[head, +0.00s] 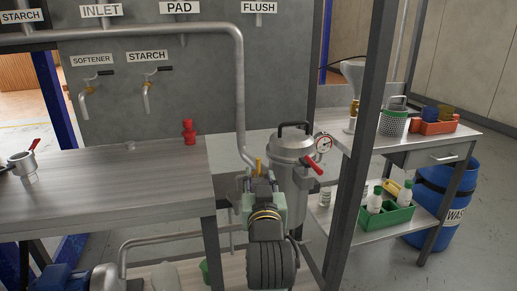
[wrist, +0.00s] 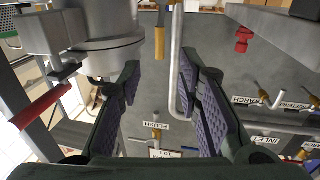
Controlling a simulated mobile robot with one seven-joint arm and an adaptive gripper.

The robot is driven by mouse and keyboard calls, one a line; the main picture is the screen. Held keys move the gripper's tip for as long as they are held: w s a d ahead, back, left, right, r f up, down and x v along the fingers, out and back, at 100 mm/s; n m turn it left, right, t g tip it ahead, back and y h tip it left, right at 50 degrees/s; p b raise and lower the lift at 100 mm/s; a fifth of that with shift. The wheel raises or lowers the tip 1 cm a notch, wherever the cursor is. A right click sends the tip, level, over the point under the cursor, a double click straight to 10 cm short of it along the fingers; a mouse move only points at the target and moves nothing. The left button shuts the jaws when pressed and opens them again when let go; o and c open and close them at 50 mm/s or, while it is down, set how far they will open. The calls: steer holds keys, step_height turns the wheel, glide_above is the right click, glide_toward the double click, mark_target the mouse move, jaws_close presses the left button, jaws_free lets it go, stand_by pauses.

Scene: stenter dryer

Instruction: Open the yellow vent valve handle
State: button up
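A yellow valve handle (head: 258,165) stands upright beside the steel canister (head: 299,175), just beyond my gripper (head: 261,184) in the head view. Its lower part is hidden behind my gripper. In the wrist view a yellow handle (wrist: 159,42) hangs from the top edge, lined up with the gap between my fingers (wrist: 159,80). The fingers are apart, with purple ribbed pads, and nothing is between them. The handle appears just past the fingertips; I cannot tell whether they touch it.
The canister carries a red lever (head: 313,164) and a gauge (head: 323,143), close on the right. A vertical pipe (head: 240,95) runs down behind my gripper. A workbench (head: 110,180) is at left, a dark post (head: 360,140) at right.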

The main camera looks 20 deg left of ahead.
mark_target(259, 164)
steer(key=p+x, duration=0.1)
steer(key=x, duration=0.7)
steer(key=shift+w+p, duration=0.15)
steer(key=shift+p, duration=0.15)
jaws_close()
stand_by(0.5)
